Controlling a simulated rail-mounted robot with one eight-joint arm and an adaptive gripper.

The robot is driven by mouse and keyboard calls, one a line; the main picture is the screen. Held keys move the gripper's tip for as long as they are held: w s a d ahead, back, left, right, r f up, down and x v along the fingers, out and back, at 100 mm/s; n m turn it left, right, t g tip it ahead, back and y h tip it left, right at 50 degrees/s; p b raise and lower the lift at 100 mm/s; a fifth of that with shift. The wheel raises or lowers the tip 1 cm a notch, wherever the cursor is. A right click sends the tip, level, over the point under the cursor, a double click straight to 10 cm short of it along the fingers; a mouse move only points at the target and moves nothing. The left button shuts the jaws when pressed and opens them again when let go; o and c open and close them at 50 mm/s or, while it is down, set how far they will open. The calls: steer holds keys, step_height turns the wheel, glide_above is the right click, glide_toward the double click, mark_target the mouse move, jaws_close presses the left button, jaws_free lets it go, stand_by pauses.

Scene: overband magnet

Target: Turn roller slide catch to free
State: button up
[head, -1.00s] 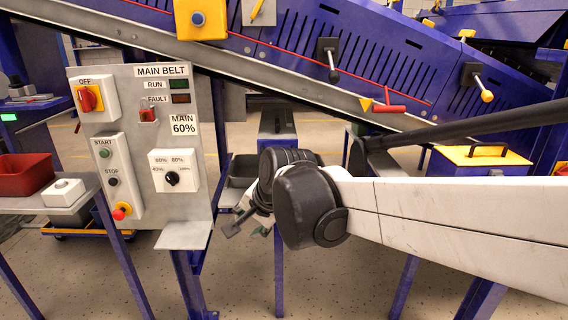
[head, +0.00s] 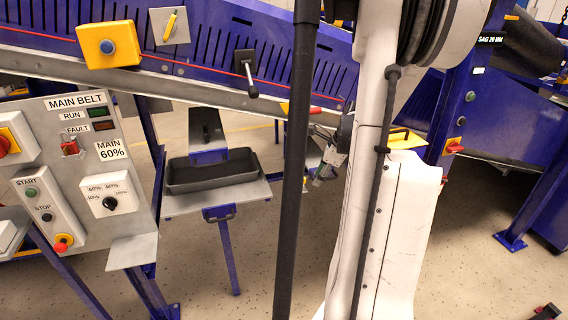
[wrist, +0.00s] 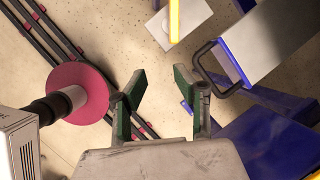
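My gripper (wrist: 159,88) is open and empty in the wrist view, its two green-padded fingers apart. In the head view its end shows small and partly hidden behind my arm, below the conveyor. No label shows which part is the roller slide catch. In the wrist view a yellow bar (wrist: 174,20) lies over a pale plate (wrist: 198,14), ahead of the fingertips and apart from them. In the head view a yellow lever (head: 170,25) sits tilted on a grey plate on the conveyor side, and a black lever (head: 250,78) hangs to its right.
In the wrist view a red disc (wrist: 78,92) stands left of the fingers, and a box with a black handle (wrist: 213,68) is at right. The head view shows the MAIN BELT panel (head: 92,165) at left and a dark tray (head: 213,172) under the conveyor. Floor shows below.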

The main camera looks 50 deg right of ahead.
mark_target(301, 177)
steer(key=s+d+m+p, duration=0.1)
steer(key=s+d+m, duration=0.1)
steer(key=s+d, duration=0.25)
steer(key=w+a, duration=0.1)
steer(key=w, duration=0.2)
steer(key=w+a, duration=0.1)
steer(key=w, duration=0.3)
steer(key=w+a+p, duration=0.1)
steer(key=w, duration=0.2)
steer(key=shift+w+a+f, duration=0.2)
steer(key=shift+a+f, duration=0.1)
steer(key=shift+a, duration=0.1)
steer(key=x, duration=0.2)
steer(key=shift+w+f, duration=0.2)
steer(key=shift+w, duration=0.1)
steer(key=shift+w+a+f, duration=0.15)
steer(key=shift+f, duration=0.2)
jaws_close()
